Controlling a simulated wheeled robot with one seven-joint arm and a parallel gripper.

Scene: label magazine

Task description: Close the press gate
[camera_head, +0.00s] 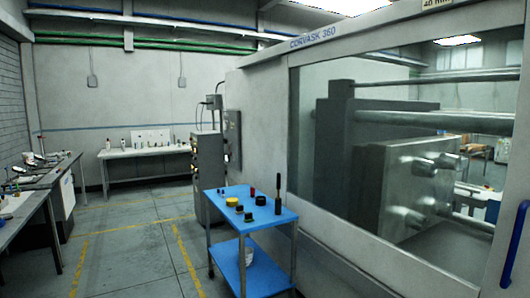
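The press (262,125) is a large pale grey machine marked CORVASK 360, filling the right half of the view. Its gate (345,243) appears as a pale frame around a big window on the near side. A blue upright handle (514,243) is at the gate's right end, by the picture's right edge. Through the window I see a grey metal block (405,180) and thick horizontal bars (435,118). The gate's right edge is cut off or unclear, so I cannot tell whether it is open or shut. My gripper is not in view.
A blue two-shelf cart (228,205) with small items stands close to the press's left front. A grey cabinet (208,165) is behind it. Benches stand at the left (45,178) and back wall (130,153). The floor between, with yellow lines (185,255), is clear.

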